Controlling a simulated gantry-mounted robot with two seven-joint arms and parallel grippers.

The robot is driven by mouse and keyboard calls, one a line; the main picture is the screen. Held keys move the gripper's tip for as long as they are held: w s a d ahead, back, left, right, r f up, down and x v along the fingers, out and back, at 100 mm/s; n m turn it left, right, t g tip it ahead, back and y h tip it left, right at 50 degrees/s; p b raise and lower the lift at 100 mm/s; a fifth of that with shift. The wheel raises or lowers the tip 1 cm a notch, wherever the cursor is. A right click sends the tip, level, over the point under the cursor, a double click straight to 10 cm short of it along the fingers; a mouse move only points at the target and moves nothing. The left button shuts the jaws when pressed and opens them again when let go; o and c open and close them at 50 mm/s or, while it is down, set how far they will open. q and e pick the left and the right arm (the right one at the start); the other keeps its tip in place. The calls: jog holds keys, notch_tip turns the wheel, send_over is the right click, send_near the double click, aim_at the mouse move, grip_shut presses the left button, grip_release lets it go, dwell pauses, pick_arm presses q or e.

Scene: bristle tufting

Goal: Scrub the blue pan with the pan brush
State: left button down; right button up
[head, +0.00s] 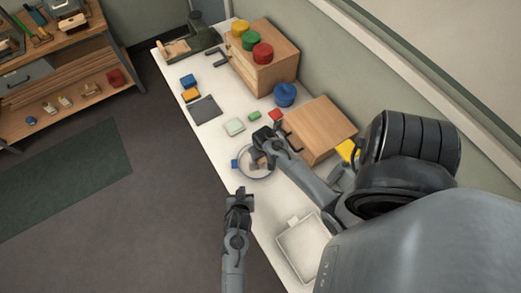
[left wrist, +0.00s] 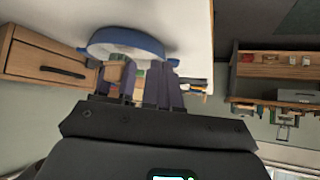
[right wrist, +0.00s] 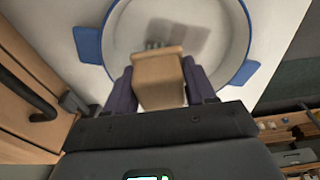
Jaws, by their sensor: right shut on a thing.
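The blue pan (head: 241,172) sits on the white table, a round dish with a pale inside and blue side handles. It also shows in the right wrist view (right wrist: 89,45) and at the top of the left wrist view (left wrist: 125,38). My right gripper (head: 262,158) is shut on the pan brush, a wooden block (right wrist: 158,80) with greenish bristles, and holds it over the pan's inside. I cannot tell whether the bristles touch the pan. My left gripper (head: 239,196) is empty and open, apart from the pan, off the table's near edge; it also shows in the left wrist view (left wrist: 139,88).
A wooden box with a dark handle (head: 318,128) stands just right of the pan. A white tray (head: 302,248) lies nearer on the table. Green and red blocks, a pale green block (head: 234,127) and a dark grey plate (head: 204,109) lie beyond. Floor is clear at left.

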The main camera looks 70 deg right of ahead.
dwell(0.4)
jog(key=shift+f, duration=1.05)
dwell(2.1)
jog(key=shift+w, duration=0.1)
jog(key=shift+w+a, duration=0.45)
jog(key=shift+w, duration=0.3)
jog(key=shift+w+a, duration=0.45)
jog(key=shift+w, duration=0.25)
jog(key=shift+s+d, duration=0.1)
jog(key=shift+s, duration=0.05)
